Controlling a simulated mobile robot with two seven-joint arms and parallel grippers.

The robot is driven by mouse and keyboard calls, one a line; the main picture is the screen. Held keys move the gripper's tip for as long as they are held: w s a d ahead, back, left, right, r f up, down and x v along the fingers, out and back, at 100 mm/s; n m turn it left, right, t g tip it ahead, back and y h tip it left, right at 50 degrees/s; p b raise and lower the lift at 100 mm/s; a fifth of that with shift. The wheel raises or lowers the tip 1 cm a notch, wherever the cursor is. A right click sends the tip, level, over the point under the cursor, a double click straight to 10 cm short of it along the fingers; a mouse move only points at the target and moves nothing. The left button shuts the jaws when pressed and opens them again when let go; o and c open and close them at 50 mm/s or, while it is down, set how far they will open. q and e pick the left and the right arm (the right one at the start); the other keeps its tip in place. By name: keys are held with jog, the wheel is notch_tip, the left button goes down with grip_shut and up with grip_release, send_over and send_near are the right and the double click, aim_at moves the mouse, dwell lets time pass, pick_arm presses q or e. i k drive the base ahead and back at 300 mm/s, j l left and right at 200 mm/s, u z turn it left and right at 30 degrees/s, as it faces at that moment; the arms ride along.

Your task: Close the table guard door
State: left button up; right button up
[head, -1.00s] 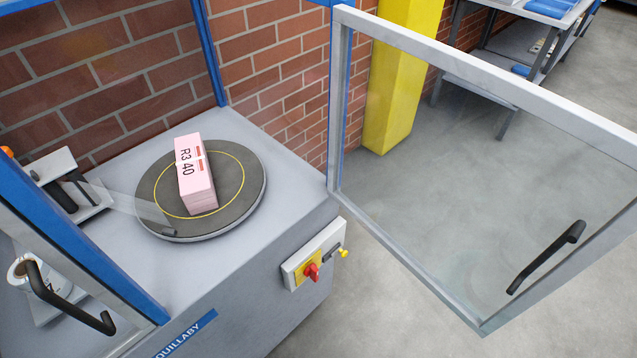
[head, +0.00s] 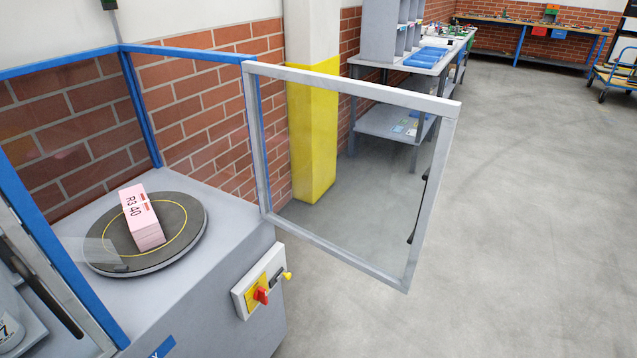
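The table guard door (head: 433,190) is a clear panel in a grey metal frame. It stands wide open, swung out to the right from the blue frame of the machine. Its black handle (head: 417,208) is on the free edge, at the right. Behind the opening, a round dark turntable (head: 186,228) with a yellow ring sits on the grey machine table (head: 218,215). A pink stack marked R3 40 (head: 142,219) rests on the turntable. Neither of my grippers is in view.
A control box (head: 251,294) with a red knob sticks out from the machine's front. A yellow pillar (head: 313,130) and a grey shelf table (head: 392,121) stand behind the door. Another guard door with a black handle (head: 42,290) is at far left. Floor at the right is clear.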

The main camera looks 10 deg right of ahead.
aim_at(449, 109)
jog(key=u, duration=1.5)
jog(key=l+u, duration=0.15)
jog(key=l, duration=0.25)
jog(key=k+l+u, duration=0.15)
jog(key=l, duration=0.2)
jog(key=k+l+u, duration=0.1)
jog(key=l, duration=0.3)
jog(key=k+l+u, duration=0.15)
jog(key=l, duration=0.2)
